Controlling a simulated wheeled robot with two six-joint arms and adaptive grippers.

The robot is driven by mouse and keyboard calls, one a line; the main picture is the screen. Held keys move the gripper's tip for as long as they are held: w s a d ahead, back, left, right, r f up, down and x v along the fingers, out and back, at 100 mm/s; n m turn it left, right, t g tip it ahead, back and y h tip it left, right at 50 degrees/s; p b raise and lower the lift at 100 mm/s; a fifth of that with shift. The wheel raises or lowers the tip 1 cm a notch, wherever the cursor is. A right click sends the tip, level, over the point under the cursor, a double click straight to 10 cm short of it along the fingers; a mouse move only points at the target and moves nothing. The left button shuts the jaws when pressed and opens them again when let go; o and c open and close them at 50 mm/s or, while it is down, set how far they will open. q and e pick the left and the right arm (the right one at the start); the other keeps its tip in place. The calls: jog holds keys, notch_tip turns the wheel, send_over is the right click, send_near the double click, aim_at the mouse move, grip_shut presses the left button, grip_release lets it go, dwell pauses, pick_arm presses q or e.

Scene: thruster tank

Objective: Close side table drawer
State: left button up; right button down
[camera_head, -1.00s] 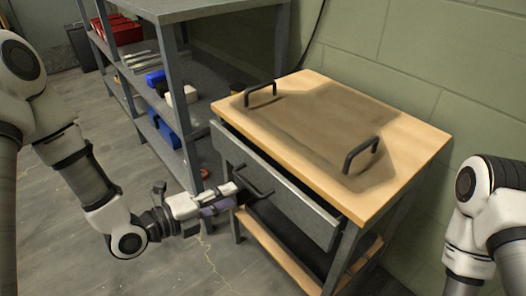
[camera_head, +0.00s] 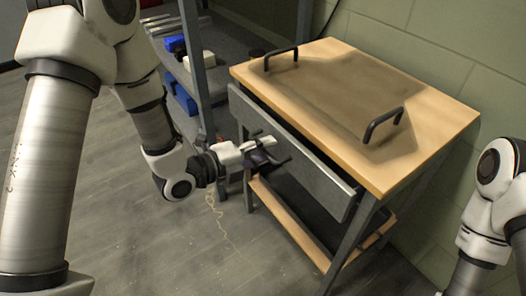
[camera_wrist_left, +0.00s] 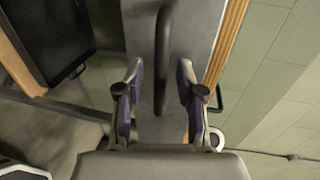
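The side table (camera_head: 440,130) has a wooden top and stands against the green wall. Its grey metal drawer (camera_head: 318,172) sits under the top and is partly pulled out, with a dark gap behind its front. My left gripper (camera_head: 268,155) is at the drawer's dark handle, in front of the drawer's left half. In the left wrist view, the handle (camera_wrist_left: 163,50) reaches in between the two fingers of my left gripper (camera_wrist_left: 160,85), which stand apart with space on both sides. My right arm shows at the right edge, but its gripper is out of view.
A grey shelf unit (camera_head: 193,60) with blue bins (camera_head: 185,98) stands left of the table. A tray-like panel with two black handles (camera_head: 384,123) lies on the tabletop. A wooden lower shelf (camera_head: 290,225) is below the drawer. The floor in front is clear.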

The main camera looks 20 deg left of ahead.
aim_at(277, 158)
pick_arm(q)
grip_shut()
jog(key=x, duration=0.4)
jog(key=shift+r, duration=0.5)
jog(key=shift+c, duration=1.2)
grip_release()
jog(key=shift+o, duration=1.2)
jog(key=shift+w+d, duration=0.1)
jog(key=shift+w, duration=0.05)
